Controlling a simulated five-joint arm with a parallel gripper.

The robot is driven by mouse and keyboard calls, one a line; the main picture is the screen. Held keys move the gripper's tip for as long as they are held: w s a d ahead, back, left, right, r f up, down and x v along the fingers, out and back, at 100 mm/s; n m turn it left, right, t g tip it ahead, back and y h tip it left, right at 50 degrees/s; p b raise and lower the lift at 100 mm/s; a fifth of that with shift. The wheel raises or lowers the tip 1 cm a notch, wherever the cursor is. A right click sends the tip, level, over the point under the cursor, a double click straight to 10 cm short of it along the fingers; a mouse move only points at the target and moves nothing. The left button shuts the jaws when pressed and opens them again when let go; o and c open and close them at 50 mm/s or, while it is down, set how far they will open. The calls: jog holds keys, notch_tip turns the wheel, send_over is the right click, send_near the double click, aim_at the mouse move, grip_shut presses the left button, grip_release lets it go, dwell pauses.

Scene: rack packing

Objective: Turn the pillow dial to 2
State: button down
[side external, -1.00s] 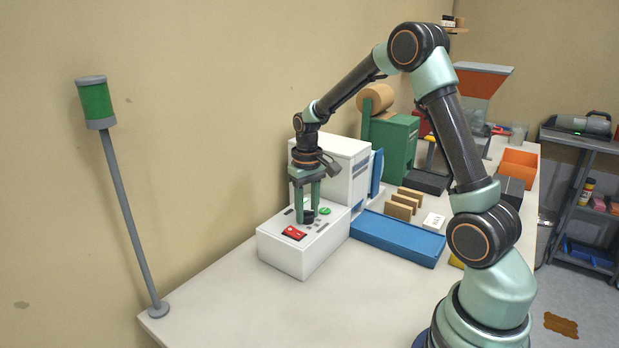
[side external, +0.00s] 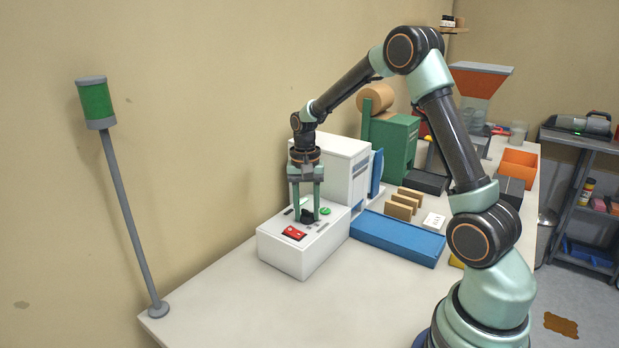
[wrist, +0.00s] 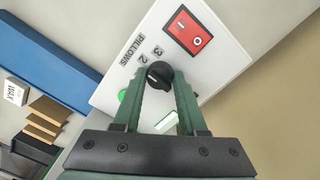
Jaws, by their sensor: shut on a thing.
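In the side external view the dial (side external: 308,217) shows between my fingertips. My gripper (side external: 306,212) points down and is shut on the dial, one finger on each side. In the wrist view my gripper (wrist: 163,80) has its green fingers against the knob. The label PILLOWS and the numbers 2 (wrist: 143,59) and 3 (wrist: 158,52) are printed beside the dial. The dial's pointer mark is too small to read surely.
A red rocker switch (wrist: 188,33) and a green button (side external: 325,211) are on the same panel, close to the dial. The table in front is clear.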

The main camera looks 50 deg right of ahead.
aim_at(305, 210)
jog(key=shift+w+a, duration=0.1)
jog(key=shift+a, duration=0.05)
dwell(0.4)
jog(key=shift+c, duration=2.3)
grip_release()
jog(key=shift+r, duration=0.1)
notch_tip(305, 210, up, 12)
jog(key=shift+w, duration=0.2)
jog(key=s+a+r+n+t, duration=0.2)
jog(key=s+a+n+t, duration=0.4)
jog(key=s+a+n, duration=0.5)
jog(key=s+a, duration=0.2)
jog(key=shift+s+r, duration=0.35)
